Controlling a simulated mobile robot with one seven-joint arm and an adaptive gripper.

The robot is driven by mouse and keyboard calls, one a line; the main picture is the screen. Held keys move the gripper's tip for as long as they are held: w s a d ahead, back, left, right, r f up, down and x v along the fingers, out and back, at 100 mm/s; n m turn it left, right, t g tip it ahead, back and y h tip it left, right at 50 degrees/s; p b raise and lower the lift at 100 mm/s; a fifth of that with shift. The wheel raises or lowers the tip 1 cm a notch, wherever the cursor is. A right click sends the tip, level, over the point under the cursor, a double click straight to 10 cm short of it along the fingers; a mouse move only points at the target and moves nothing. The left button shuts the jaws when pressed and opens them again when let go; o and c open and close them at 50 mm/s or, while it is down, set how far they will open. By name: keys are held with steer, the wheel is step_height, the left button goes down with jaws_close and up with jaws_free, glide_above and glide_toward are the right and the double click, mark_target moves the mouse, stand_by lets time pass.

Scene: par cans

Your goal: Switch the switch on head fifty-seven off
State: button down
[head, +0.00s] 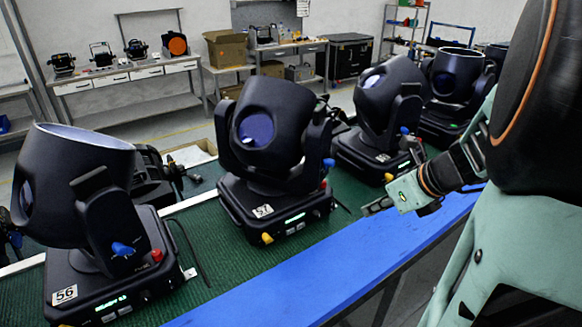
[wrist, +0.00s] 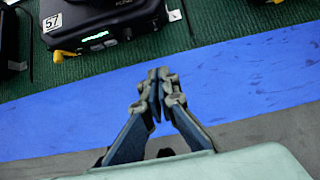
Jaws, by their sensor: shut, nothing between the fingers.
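Head fifty-seven (head: 268,130) is a black moving-head light on the green bench, with a white "57" label (head: 263,211) on its base. Its base front has a lit green display (head: 295,218), a yellow knob (head: 267,238) and a red part (head: 323,184). A blue knob (head: 329,163) sits on its yoke. I cannot make out the switch itself. In the wrist view the base (wrist: 100,22) shows at the top, display lit. My gripper (head: 368,208) is shut and empty, to the right of this base and apart from it; in the wrist view its fingertips (wrist: 157,80) are over the blue strip.
Head fifty-six (head: 85,190) stands at the left; another head (head: 385,100) stands behind and to the right. The blue bench edge (head: 330,265) runs along the front. Thin black cables lie beside the bases on the green surface (head: 205,235).

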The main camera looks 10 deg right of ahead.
mark_target(331, 207)
steer(key=shift+f, duration=0.1)
steer(key=b+x, duration=0.8)
steer(key=x, duration=0.2)
steer(key=shift+f, duration=0.1)
steer(key=w, duration=0.1)
steer(key=w+a, duration=0.1)
steer(key=w, duration=0.1)
steer(key=shift+w+a, duration=0.15)
steer(key=shift+w, duration=0.25)
steer(key=shift+f, duration=0.2)
